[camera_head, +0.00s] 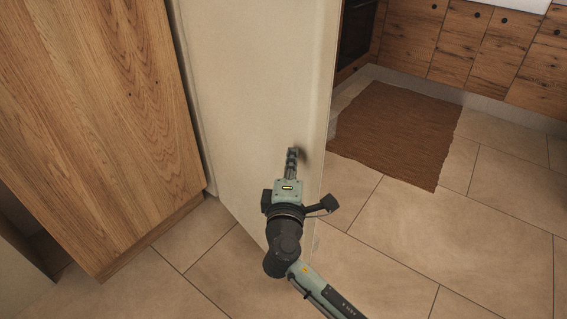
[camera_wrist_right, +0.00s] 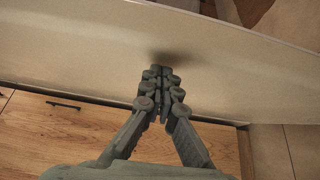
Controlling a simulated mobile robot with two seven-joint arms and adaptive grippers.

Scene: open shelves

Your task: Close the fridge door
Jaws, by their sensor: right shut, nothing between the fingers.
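The fridge door (camera_head: 250,70) is a tall cream panel in the middle of the head view. My right gripper (camera_head: 292,152) is in front of the door's face, near its right edge, with its fingers pointing at it. In the wrist view the door (camera_wrist_right: 70,45) spans the upper part, and the right gripper's fingers (camera_wrist_right: 158,72) are together, empty, with a dark shadow on the door at their tips. The tips are at or very close to the surface; I cannot tell whether they touch. The fridge's inside is not visible. My left gripper is not in view.
A tall wooden cabinet (camera_head: 95,110) stands left of the door. Wooden lower cabinets (camera_head: 450,45) and a dark oven (camera_head: 357,35) are at the back right. A brown mat (camera_head: 395,130) lies on the tiled floor (camera_head: 410,230), which is clear at the right front.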

